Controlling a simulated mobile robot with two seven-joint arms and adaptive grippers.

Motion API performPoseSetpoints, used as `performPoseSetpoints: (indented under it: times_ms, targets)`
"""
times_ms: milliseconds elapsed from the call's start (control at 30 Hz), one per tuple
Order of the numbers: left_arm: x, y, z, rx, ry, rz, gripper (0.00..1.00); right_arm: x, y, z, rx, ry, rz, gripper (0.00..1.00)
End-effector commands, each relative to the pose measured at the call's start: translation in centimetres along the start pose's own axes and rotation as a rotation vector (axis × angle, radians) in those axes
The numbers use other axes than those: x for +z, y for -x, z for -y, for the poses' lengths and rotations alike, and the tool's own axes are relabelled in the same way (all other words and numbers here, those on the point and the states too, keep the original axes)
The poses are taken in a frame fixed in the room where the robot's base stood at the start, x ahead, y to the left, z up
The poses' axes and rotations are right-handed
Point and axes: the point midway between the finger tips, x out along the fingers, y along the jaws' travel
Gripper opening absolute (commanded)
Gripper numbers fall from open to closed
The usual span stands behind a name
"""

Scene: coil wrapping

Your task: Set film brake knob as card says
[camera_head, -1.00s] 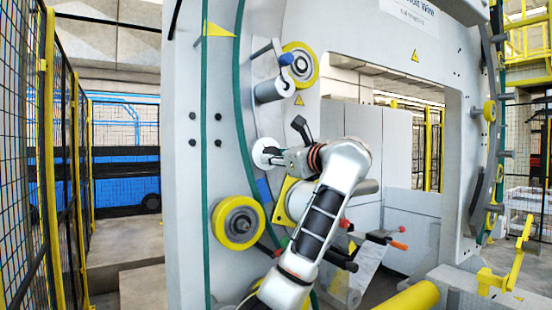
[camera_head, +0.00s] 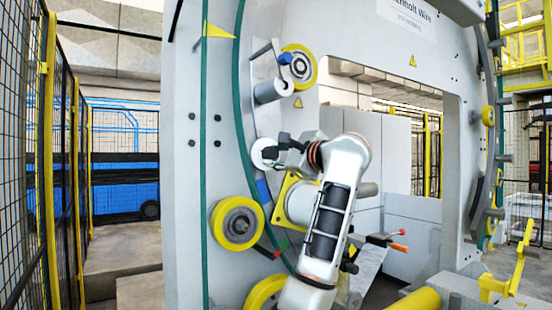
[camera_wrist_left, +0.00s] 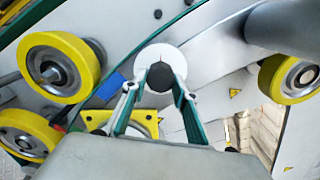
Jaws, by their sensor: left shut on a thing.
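The film brake knob (camera_wrist_left: 160,77) is a small dark knob in front of a round white dial plate (camera_wrist_left: 160,54) in the left wrist view. A thin reddish mark shows by the knob's top. In the head view the white dial (camera_head: 263,153) sits on the machine's ring, and the knob is mostly hidden by the gripper. My left gripper (camera_head: 275,153) is at the dial. In the left wrist view its two fingers (camera_wrist_left: 160,84) are shut on the knob, one on each side. I cannot read any setting marks. No card shows clearly. My right gripper is out of view.
Yellow-rimmed rollers stand close by, one lower left (camera_head: 237,223) and one above (camera_head: 299,65). A grey cylinder (camera_head: 272,90) juts out above the dial. Lower right are a lever with an orange tip (camera_head: 399,247) and a yellow cylinder (camera_head: 415,303). Mesh fencing stands left.

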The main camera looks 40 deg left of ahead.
Motion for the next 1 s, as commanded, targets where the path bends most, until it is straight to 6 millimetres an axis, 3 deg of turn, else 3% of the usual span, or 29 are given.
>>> performPoseSetpoints:
  times_ms: [500,533,600,1000]
  targets:
    - [0.03,0.00,0.01,0.000,0.022,0.001,0.07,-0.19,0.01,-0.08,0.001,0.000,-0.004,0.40]
    - [0.03,0.00,0.01,0.000,0.022,0.001,0.34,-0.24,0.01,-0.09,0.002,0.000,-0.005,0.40]
    - [0.03,0.00,0.01,0.000,0.022,0.001,0.45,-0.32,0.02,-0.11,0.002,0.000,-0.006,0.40]
    - [-0.03,0.46,0.03,-0.001,0.021,-0.001,0.45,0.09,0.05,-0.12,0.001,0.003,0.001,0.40]
